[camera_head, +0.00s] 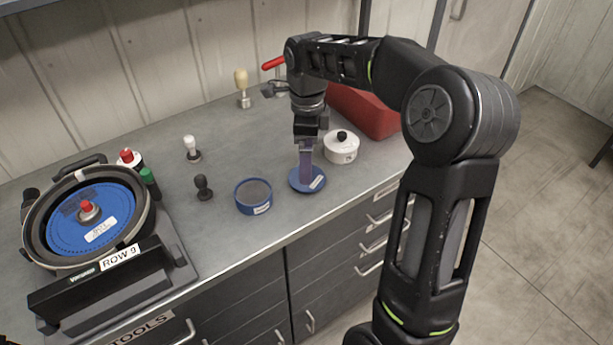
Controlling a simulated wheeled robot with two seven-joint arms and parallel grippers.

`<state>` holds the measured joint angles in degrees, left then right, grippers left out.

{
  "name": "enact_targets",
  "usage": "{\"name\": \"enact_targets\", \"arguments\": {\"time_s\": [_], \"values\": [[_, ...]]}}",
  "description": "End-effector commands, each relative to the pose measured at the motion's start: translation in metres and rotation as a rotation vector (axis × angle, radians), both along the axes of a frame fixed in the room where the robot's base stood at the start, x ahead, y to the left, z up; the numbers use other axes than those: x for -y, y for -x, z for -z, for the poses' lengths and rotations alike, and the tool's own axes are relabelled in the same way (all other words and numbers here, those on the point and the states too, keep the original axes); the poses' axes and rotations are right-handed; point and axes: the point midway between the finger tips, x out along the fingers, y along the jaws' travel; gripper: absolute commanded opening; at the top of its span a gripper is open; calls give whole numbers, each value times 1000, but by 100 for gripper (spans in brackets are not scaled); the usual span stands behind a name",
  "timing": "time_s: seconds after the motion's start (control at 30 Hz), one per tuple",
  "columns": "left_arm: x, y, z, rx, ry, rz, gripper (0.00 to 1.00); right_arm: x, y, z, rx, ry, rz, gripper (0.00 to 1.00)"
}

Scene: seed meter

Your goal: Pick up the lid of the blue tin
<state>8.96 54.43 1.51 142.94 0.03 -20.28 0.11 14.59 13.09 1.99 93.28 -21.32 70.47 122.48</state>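The blue tin (253,197) stands open on the grey counter near its front edge, with a white label on its front. Its round blue lid (296,184) with a white label is just right of it, apart from the tin. My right gripper (306,178) points straight down over the middle of the lid, its fingertips reaching the lid's top. The fingers overlap in this view and hide the lid's centre, so I cannot tell whether they grip it. The lid looks level, at or very near the counter. My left gripper is not in view.
A white tin (341,151) with a black knob stands close behind the gripper, beside a red case (365,110). Several small handled tools, including a black one (203,188), stand left. A seed meter with a blue disc (95,222) sits far left.

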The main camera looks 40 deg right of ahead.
Motion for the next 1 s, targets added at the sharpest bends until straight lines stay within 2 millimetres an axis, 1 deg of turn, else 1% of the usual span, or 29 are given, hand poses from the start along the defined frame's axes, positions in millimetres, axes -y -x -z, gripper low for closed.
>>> {"name": "enact_targets", "arguments": {"time_s": [0.37,0.47,0.6,0.7,0.8,1.0], "values": [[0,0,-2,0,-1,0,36,0,0,5,1,-1,0,100],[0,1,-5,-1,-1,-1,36,0,0,14,-2,-1,-1,100],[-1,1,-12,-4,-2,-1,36,0,-1,35,-3,-2,-1,100],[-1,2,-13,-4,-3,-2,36,1,-2,48,-1,0,-1,100],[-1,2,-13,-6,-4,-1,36,1,-2,54,1,-1,-1,100],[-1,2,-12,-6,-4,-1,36,1,-2,55,1,0,-1,100]]}}
